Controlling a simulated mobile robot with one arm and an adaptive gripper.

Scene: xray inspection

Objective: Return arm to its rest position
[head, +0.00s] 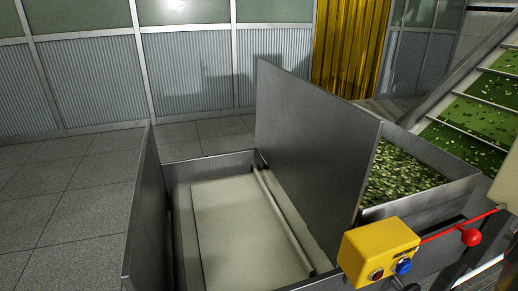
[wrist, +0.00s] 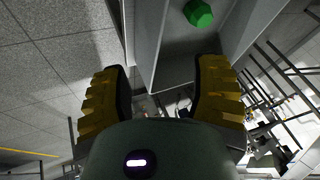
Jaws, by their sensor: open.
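My gripper (wrist: 162,80) shows in the wrist view with its two yellow ribbed fingers spread wide apart. Nothing is between them. A green faceted piece (wrist: 198,12) lies beyond the fingers at the top of the wrist view, on a grey surface with raised walls (wrist: 146,50). It is apart from the fingers. My arm and gripper do not show in the head view.
The head view shows a metal bin (head: 165,175) with tall side panels (head: 315,140). A yellow control box (head: 375,252), a red-knobbed lever (head: 470,237) and a green inclined conveyor (head: 465,125) are at right. The tiled floor (head: 60,215) at left is clear.

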